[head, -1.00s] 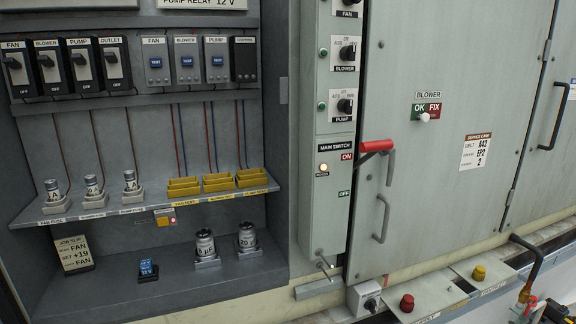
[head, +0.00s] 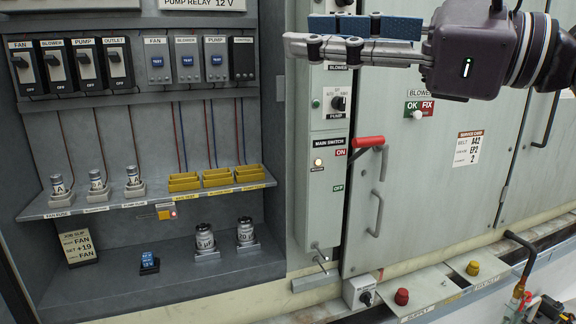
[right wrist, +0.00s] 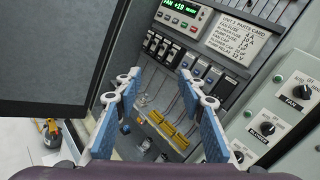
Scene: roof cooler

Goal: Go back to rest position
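My right gripper (head: 308,40) reaches in from the upper right in the head view, in front of the switch strip and the top of the grey door. Its blue-padded fingers also show in the right wrist view (right wrist: 158,82), spread apart with nothing between them. It is open and empty, and its fingers point left toward the open cabinet. My left gripper is not in view.
The open cabinet has a shelf (head: 150,203) with fuses and yellow trays (head: 217,178). Capacitors (head: 205,240) stand below. The red main switch handle (head: 368,142) sticks out from the panel beside the grey door (head: 400,190). A lower ledge carries red and yellow knobs (head: 473,268).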

